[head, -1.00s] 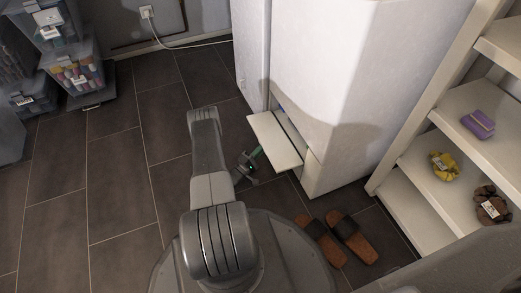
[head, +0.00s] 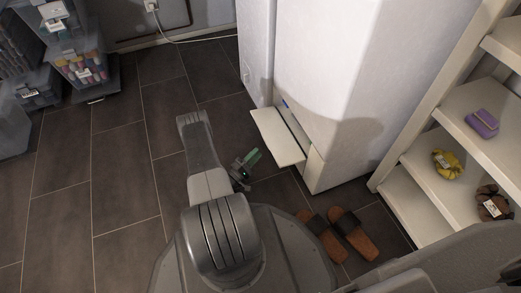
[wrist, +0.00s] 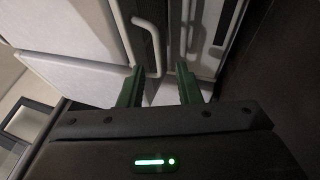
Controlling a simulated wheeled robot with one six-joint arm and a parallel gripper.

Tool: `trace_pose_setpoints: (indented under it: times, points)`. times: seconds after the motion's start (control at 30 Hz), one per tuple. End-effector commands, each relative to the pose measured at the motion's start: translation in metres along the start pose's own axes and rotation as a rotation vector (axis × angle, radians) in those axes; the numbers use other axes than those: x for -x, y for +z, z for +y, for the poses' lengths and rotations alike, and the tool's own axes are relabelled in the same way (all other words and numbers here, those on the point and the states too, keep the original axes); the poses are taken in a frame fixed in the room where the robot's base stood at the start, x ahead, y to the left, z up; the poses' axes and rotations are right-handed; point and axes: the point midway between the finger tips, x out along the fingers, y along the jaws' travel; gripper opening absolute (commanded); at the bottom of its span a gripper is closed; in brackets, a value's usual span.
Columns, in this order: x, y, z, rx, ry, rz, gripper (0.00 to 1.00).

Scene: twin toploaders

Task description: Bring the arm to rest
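My arm extends forward over the tiled floor in the head view, bent at the elbow. My gripper (head: 250,160) shows only in part beside the arm, its green fingers near the open flap. In the wrist view my gripper (wrist: 160,88) has its two green fingers apart with nothing between them. Beyond them are white machine fronts and a curved light handle (wrist: 150,45).
A white flap (head: 279,137) stands open low on the white machine (head: 340,80). Brown sandals (head: 350,232) lie on the floor. A shelf at right holds a purple item (head: 482,123) and a yellow bundle (head: 447,163). Clear bins (head: 75,65) stand at the far left; floor between is free.

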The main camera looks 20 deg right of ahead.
Motion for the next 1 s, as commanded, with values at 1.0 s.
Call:
trace_pose_setpoints:
  times: [1.0]
  points:
    - [-0.063, -0.003, 0.000, -0.002, 0.000, 0.006, 0.31]
